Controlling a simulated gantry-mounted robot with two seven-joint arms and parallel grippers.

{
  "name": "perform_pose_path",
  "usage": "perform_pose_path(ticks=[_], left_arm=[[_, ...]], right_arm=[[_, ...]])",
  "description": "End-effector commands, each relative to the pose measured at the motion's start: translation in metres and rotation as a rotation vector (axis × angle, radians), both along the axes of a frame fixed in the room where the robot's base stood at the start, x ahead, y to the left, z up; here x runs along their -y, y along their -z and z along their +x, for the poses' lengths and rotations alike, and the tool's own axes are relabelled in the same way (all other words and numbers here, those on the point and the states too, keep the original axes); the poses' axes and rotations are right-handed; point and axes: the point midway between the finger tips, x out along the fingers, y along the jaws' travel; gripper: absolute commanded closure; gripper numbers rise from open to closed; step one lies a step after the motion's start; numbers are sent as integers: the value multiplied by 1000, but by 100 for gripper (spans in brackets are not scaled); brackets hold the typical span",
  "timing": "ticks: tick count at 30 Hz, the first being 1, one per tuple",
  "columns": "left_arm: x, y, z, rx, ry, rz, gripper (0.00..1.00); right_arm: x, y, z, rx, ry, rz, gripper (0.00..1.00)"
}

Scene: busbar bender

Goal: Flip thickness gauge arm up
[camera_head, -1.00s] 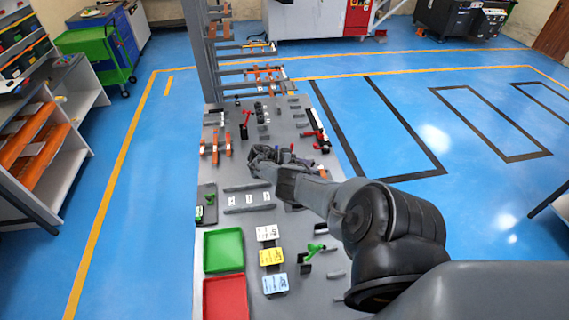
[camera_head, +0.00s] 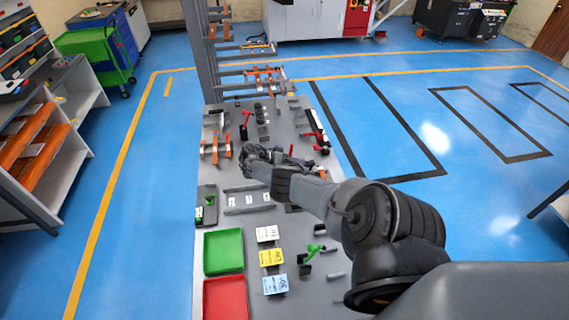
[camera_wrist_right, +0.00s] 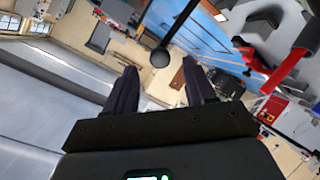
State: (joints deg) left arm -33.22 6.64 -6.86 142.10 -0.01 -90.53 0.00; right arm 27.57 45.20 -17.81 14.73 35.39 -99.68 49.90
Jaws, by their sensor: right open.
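My right gripper (camera_head: 247,156) is over the middle of the grey workbench, reached in from the lower right. In the right wrist view its two dark fingers (camera_wrist_right: 160,70) are spread apart, with nothing clamped between them. A dark rod with a round black knob (camera_wrist_right: 160,57) shows around the gap between the fingertips; I cannot tell whether it touches them. This may be the thickness gauge arm, but I cannot be sure. In the head view my gripper and forearm hide that spot. My left gripper is not in view.
The workbench (camera_head: 222,187) holds a green tray (camera_head: 223,251), a red tray (camera_head: 226,300) and white, yellow and blue blocks. A red handle (camera_wrist_right: 285,72) stands at the right of the wrist view. Orange bars (camera_head: 215,150) lie left of my gripper. Blue floor surrounds the bench.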

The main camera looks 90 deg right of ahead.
Motion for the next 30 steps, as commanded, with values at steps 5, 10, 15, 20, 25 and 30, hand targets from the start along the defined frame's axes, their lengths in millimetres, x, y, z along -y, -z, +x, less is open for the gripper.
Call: perform_pose_path(ticks=[5,10,15,20,25,30], left_arm=[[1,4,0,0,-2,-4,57],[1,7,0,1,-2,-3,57],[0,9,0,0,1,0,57],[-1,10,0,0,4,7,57],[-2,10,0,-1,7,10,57],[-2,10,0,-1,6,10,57]], right_arm=[[-7,-12,30,4,-2,0,45],[-13,-21,52,2,-2,0,45],[-16,-27,63,1,-1,0,45],[-17,-29,67,0,-1,-1,45],[-17,-29,67,-1,-1,0,45],[-17,-29,67,1,-1,0,45]])
